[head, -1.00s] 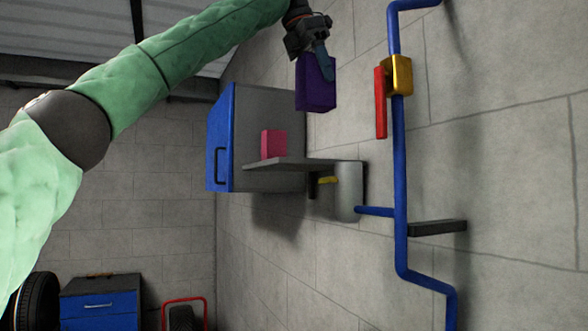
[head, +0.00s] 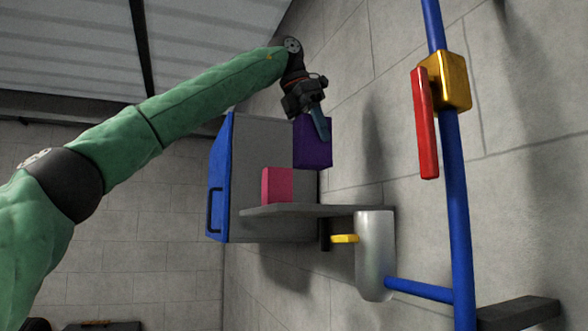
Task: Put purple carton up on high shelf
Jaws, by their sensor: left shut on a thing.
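The purple carton (head: 311,148) is in the upper middle of the head view. My left gripper (head: 318,122) is shut on its upper part and holds it from above. The high shelf (head: 335,211) is a thin grey board on the wall, seen nearly edge-on. The carton hangs above the shelf, with a gap between its bottom and the board. A pink box (head: 278,186) stands on the left part of the shelf, to the lower left of the carton. My right gripper is not in view.
A grey cabinet with a blue door (head: 220,180) is behind the shelf. Below the shelf is a grey cylinder (head: 375,260) with a yellow handle (head: 344,239). A blue pipe (head: 454,190) with a brass valve (head: 450,80) and red lever (head: 427,125) runs at the right.

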